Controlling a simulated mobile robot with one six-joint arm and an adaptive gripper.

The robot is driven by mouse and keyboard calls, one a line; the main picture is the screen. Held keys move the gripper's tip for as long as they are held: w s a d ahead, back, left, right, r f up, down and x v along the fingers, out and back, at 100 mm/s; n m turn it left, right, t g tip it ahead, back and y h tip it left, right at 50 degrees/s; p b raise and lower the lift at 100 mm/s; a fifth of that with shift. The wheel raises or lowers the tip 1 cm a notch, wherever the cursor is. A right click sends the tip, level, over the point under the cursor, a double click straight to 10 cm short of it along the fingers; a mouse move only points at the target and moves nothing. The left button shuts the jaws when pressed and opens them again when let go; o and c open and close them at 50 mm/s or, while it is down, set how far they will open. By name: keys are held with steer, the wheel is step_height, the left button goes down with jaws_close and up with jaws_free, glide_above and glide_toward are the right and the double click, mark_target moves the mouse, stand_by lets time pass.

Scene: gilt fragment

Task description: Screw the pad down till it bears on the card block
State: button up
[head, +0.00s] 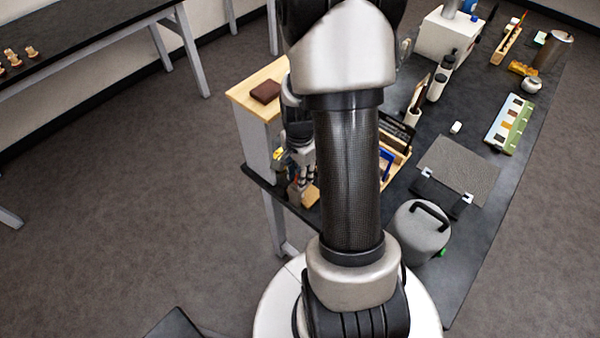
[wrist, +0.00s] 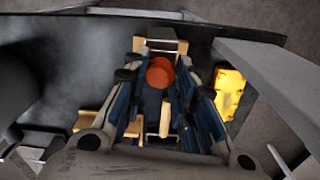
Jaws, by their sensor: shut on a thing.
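My gripper (wrist: 161,75) points down, its two fingers on either side of an orange-red round piece (wrist: 160,72), and is shut on it. This may be the head of the screw. A pale wooden bar (wrist: 165,118) shows between the fingers, nearer the palm. A tan piece (wrist: 178,46) lies just beyond the fingertips. In the head view my gripper (head: 301,172) is at the bench's left edge, partly hidden by my arm, with a tan block (head: 311,196) below it. I cannot make out the pad, nor whether it touches the card block.
A yellow object (wrist: 228,92) lies close right of the fingers, beside a grey upright (wrist: 265,75). A wood-topped stand (head: 250,95) carrying a brown block (head: 265,92) rises behind the gripper.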

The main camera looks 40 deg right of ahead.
steer(key=m, duration=0.4)
steer(key=shift+m, duration=2.6)
steer(key=o, duration=1.1)
step_height(320, 180, up, 12)
